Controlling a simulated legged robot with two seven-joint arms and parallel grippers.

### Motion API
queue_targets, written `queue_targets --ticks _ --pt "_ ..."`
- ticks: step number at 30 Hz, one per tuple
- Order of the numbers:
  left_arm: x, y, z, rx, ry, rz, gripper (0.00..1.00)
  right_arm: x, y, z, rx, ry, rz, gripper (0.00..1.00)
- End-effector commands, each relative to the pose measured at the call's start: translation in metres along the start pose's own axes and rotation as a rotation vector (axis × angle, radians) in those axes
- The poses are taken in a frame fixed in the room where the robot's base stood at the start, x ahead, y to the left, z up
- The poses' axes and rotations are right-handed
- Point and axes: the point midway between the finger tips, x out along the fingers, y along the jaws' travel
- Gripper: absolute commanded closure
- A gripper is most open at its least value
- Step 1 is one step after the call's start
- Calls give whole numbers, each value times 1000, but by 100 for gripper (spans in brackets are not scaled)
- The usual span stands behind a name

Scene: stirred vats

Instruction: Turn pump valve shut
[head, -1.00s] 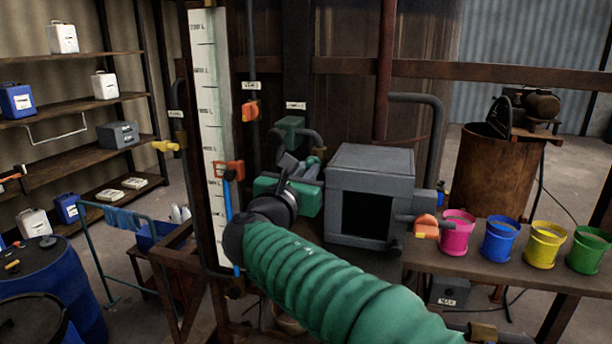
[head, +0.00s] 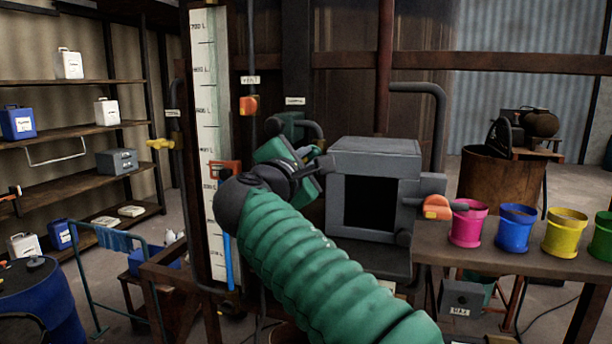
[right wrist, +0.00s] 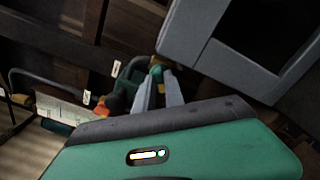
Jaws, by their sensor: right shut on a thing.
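My right arm's green sleeve leads to my right gripper (head: 322,166), beside the grey box's left side. In the right wrist view its two grey fingers (right wrist: 158,88) are shut on a small green handle (right wrist: 157,72). Most of that handle is hidden by the fingers, and I cannot read a pump label on it. Other valve handles show: an orange one (head: 248,106) under a label, a red-orange one (head: 222,170) at the white scale, a yellow one (head: 160,143) at the left, and an orange one (head: 437,207) right of the grey box. My left gripper is out of view.
The grey box (head: 375,147) with a dark opening stands close to my right gripper. Pink (head: 468,225), blue (head: 515,229) and yellow (head: 565,234) pots stand on the bench at right. A tall white scale (head: 208,110) rises at left, before shelves with canisters.

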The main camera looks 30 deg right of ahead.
Motion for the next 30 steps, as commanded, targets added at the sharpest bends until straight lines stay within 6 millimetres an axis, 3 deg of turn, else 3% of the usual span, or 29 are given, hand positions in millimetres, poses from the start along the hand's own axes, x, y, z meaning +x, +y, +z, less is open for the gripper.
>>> queue_targets --ticks 1,12,21,30 --pt "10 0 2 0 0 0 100 0 -5 -5 41 2 -2 100" --pt "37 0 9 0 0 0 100 0 -6 -5 380 2 -4 100" --pt "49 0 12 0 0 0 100 0 -6 -5 572 2 -6 100" --pt "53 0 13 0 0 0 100 0 -6 -5 655 2 -9 100"
